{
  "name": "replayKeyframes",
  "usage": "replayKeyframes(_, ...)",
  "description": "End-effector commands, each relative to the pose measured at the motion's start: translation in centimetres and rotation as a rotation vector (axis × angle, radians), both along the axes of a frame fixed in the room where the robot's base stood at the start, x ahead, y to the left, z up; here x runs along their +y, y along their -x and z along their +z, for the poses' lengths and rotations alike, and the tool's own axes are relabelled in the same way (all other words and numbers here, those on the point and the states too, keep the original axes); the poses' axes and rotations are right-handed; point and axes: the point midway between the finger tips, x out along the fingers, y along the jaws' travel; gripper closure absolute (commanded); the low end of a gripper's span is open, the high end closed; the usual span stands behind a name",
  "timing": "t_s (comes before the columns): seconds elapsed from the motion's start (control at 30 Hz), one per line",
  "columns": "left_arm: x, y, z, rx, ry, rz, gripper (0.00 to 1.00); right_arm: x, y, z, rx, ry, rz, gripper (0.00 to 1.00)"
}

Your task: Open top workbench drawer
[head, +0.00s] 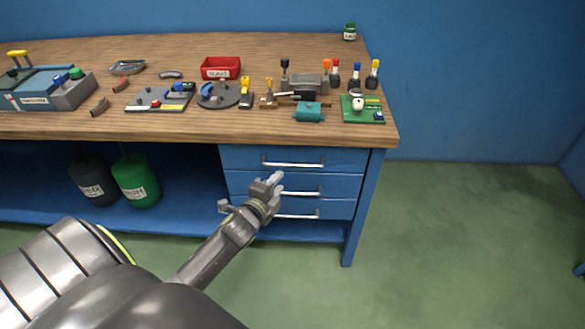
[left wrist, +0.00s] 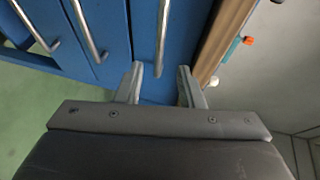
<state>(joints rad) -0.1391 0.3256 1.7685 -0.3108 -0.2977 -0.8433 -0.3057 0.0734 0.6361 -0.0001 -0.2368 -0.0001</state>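The top drawer (head: 240,158) is the uppermost of three blue drawers under the right end of the workbench (head: 190,128). It looks flush with its frame. Its silver bar handle (head: 293,163) is level in the head view. My left gripper (head: 276,181) is in front of the drawers, just below that handle in the picture. In the left wrist view, turned on its side, the gripper (left wrist: 157,70) is open with a clear gap between its fingers. The top handle (left wrist: 162,35) lies ahead, in line with this gap, and nothing is held. My right gripper is out of view.
The middle and bottom drawer handles (head: 300,192) (head: 300,215) are close below. A workbench leg (head: 362,210) stands to the right. Black and green containers (head: 137,182) sit on the lower shelf at left. The green floor (head: 460,240) at right is clear.

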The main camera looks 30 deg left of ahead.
Motion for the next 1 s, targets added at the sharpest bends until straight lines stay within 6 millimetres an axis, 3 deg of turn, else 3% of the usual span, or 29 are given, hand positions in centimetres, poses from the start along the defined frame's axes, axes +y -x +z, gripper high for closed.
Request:
replayKeyframes(0.3, 0.9, -6.0, -1.2, -0.001, 0.001, 0.0, 0.66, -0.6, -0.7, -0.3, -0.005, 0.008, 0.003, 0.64)
replayKeyframes(0.5, 1.3, -8.3, -1.6, 0.0, 0.0, 0.0, 0.66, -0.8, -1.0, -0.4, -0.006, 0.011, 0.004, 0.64)
replayKeyframes(0.97, 1.4, -9.2, -1.8, 0.001, 0.001, 0.0, 0.66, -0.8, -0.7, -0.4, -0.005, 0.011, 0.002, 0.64)
replayKeyframes(1.0, 1.4, -9.2, -1.8, 0.001, 0.001, 0.0, 0.71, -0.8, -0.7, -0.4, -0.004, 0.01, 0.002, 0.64)
